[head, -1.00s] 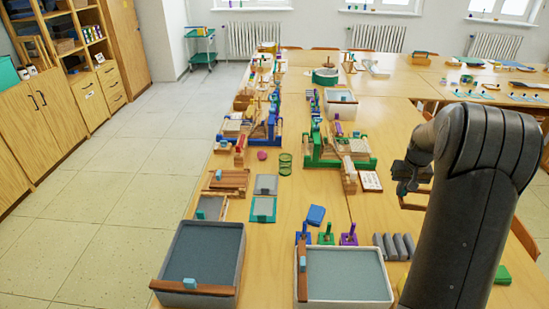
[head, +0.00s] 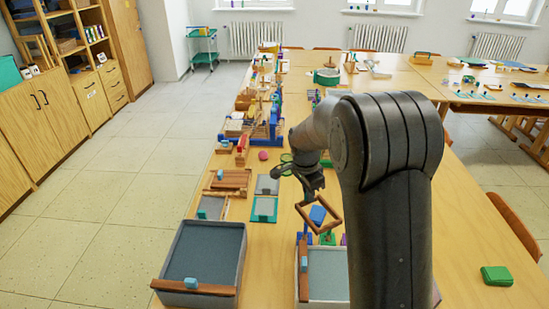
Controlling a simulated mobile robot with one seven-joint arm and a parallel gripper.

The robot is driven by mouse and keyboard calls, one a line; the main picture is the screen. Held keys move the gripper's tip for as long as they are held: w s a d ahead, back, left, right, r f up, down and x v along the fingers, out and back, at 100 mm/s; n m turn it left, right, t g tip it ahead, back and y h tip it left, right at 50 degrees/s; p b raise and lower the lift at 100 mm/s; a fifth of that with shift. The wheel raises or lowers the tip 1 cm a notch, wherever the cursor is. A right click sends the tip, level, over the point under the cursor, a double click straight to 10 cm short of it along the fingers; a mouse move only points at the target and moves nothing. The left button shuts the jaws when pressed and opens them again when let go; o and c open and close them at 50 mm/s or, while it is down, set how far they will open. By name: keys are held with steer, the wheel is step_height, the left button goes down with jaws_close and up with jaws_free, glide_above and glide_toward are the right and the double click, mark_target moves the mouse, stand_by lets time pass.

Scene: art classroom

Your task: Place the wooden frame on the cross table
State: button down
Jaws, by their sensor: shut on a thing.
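My gripper (head: 311,190) is shut on a small brown wooden frame (head: 335,208). The frame is an open square and hangs tilted from the jaws, above the long table and in front of a blue block. The long table (head: 470,225) runs away from me. At its far end a table extends crosswise to the right (head: 425,78), which looks like the cross table. My gripper and the frame are well in front of it. My arm hides part of the long table's middle and right.
Two grey trays, left (head: 208,250) and right (head: 328,275), stand at the near end. Looms and tools crowd the long table's left side. Art items lie on the far table's right, with barer wood to their left. A green block (head: 496,275) lies at right.

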steer(key=s+a+m+g, duration=0.1)
steer(key=s+a+m, duration=0.6)
steer(key=a, duration=0.7)
steer(key=shift+n, duration=0.4)
steer(key=f, duration=0.7)
steer(key=s+f, duration=0.1)
steer(key=f, duration=0.3)
steer(key=shift+f, duration=2.3)
steer(key=c, duration=1.5)
jaws_free()
steer(key=shift+f, duration=0.1)
steer(key=shift+c, duration=0.2)
step_height(320, 180, up, 12)
steer(key=a, duration=0.1)
steer(key=shift+a, duration=0.35)
